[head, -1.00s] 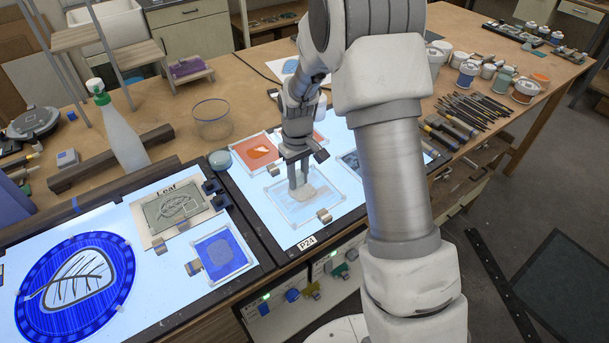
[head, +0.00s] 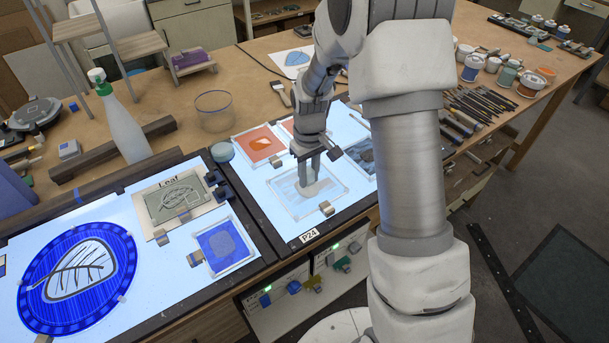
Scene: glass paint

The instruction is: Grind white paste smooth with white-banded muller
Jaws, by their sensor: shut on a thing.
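My gripper (head: 309,180) points down over the clear square slab (head: 281,199) on the right light panel and is shut on the muller (head: 317,191). The muller's pale grey-white base shows below the fingers, on the right half of the slab. Its upper part and any white band are hidden by the fingers. A thin whitish smear of paste (head: 290,184) shows on the slab left of the muller. How smooth it is cannot be told at this size.
A slab with orange paste (head: 258,145) lies just behind, and a slab with blue paste (head: 222,247) lies on the left panel. A glass bowl (head: 215,112) and spray bottle (head: 120,125) stand behind.

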